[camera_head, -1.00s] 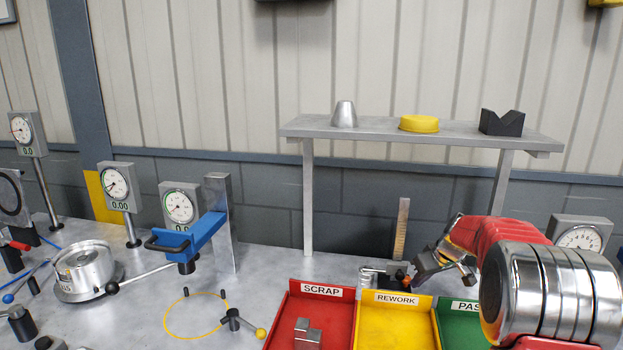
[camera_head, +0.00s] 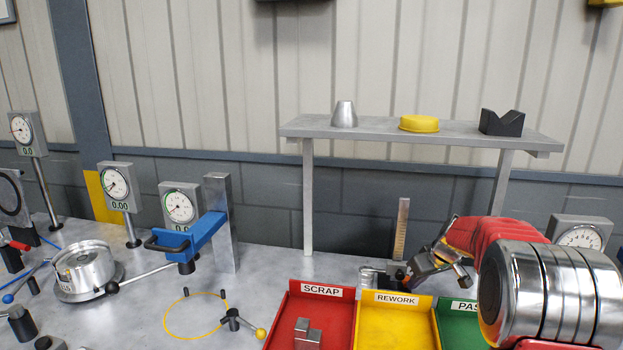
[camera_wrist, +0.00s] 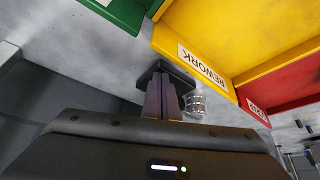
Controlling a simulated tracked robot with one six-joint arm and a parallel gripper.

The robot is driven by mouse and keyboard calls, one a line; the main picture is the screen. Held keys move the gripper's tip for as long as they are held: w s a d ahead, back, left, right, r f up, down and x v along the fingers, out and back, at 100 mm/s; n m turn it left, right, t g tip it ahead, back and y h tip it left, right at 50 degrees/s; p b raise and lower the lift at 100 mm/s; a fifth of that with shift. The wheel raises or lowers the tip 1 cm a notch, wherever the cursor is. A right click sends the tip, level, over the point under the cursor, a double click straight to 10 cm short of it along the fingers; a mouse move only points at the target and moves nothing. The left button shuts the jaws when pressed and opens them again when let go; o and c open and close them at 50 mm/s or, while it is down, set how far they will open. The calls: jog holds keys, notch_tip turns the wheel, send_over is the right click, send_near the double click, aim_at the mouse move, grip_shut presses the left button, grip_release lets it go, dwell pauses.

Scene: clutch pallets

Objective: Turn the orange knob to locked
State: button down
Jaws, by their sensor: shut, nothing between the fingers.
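My gripper (camera_head: 410,279) is low behind the yellow rework bin, at the right end of a small metal fixture (camera_head: 373,277). In the wrist view my gripper (camera_wrist: 160,88) has its two fingers together, with nothing seen between them. The fingertips are in front of a dark block (camera_wrist: 178,74), and I cannot tell whether they touch it. A ribbed metal cylinder (camera_wrist: 196,105) is just right of the fingers. I cannot make out the orange knob clearly in either view now; my gripper may cover it. Its setting cannot be read.
The red scrap bin (camera_head: 322,291), yellow rework bin (camera_head: 397,298) and green pass bin (camera_head: 450,305) stand in front of the fixture. An upright ruler (camera_head: 401,228) is behind it. A grey shelf (camera_head: 375,133) stands above. A blue clamp arm (camera_head: 195,236) is at left.

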jog(key=shift+a, duration=0.5)
dwell(0.3)
jog(key=shift+s, duration=0.2)
jog(key=shift+s, duration=0.25)
dwell(0.3)
notch_tip(320, 180, up, 6)
dwell(0.7)
jog(key=shift+w+d+r, duration=0.25)
jog(key=shift+w+d, duration=0.1)
jog(key=shift+d, duration=0.3)
jog(key=shift+w+d+r, duration=0.25)
jog(key=shift+w+d, duration=0.05)
jog(key=shift+d, duration=0.3)
jog(key=shift+f, duration=0.1)
jog(key=shift+f, duration=3.45)
